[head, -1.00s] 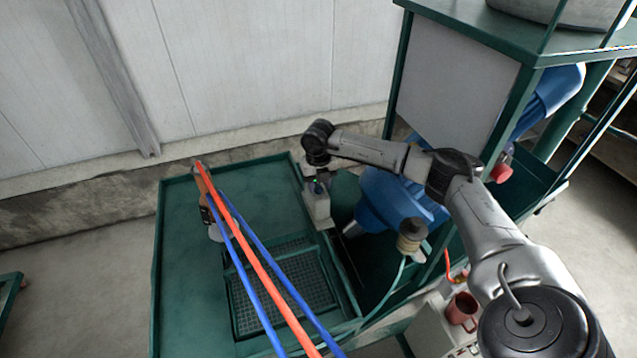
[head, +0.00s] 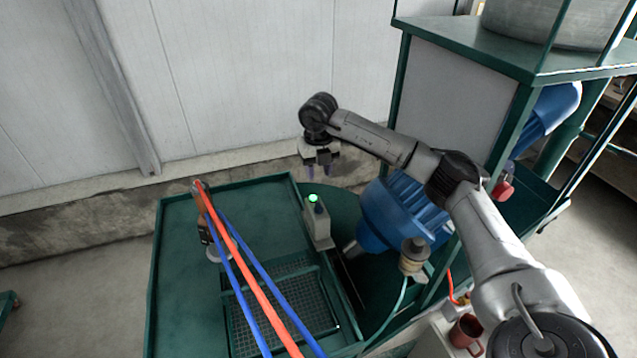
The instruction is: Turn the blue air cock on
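A small grey box (head: 318,232) stands at the right edge of the green tray table. A lit green lamp (head: 312,198) shows on its top, with a small dark blue knob (head: 320,208) beside it. The knob may be the blue air cock; its handle position is too small to tell. My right gripper (head: 321,171) hangs above the box, apart from it. Its two fingers point down with a gap between them, and it holds nothing. My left gripper is not in view.
A blue machine (head: 392,215) stands right of the box, beside a green frame. The wall is close behind.

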